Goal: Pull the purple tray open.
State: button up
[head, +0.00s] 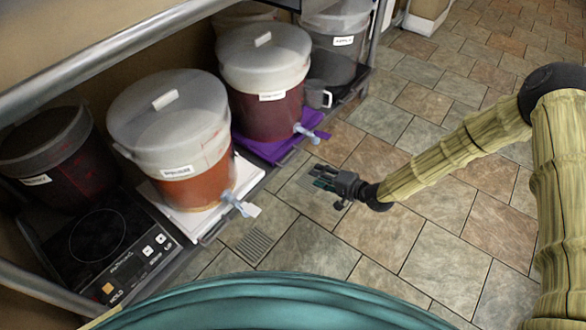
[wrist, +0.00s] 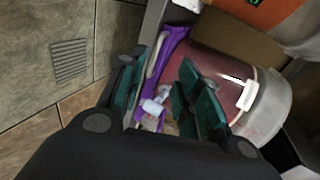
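The purple tray (head: 262,150) sits on the low shelf under a lidded bucket of dark red liquid (head: 268,112). The bucket's pale blue tap (head: 306,132) sticks out over the tray's front. My gripper (head: 322,176) is out over the floor in front of the tray, apart from it. In the wrist view my gripper (wrist: 160,82) has its two teal fingers spread with a gap between them. Behind that gap the tray (wrist: 175,42) and the tap (wrist: 154,104) show. The right finger hides part of the tray and bucket.
A bucket of orange-red liquid (head: 182,150) stands on a white tray (head: 243,177), its tap jutting out. A black hot plate (head: 100,240) and a dark bucket (head: 50,155) are at left. A metal mug (head: 318,96) stands beyond the purple tray. The tiled floor is clear except for a drain grate (head: 254,245).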

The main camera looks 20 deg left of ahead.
jog(key=y+b, duration=0.2)
jog(key=b, duration=0.4)
send_near(293, 157)
jog(key=shift+f+b+x, duration=0.15)
jog(key=shift+b+x, duration=1.65)
jog(key=shift+x, duration=0.8)
jog(key=shift+f+b+x, duration=0.1)
jog(key=shift+b+x, duration=1.7)
jog(key=shift+x, duration=0.75)
jog(key=shift+d, duration=0.1)
grip_shut()
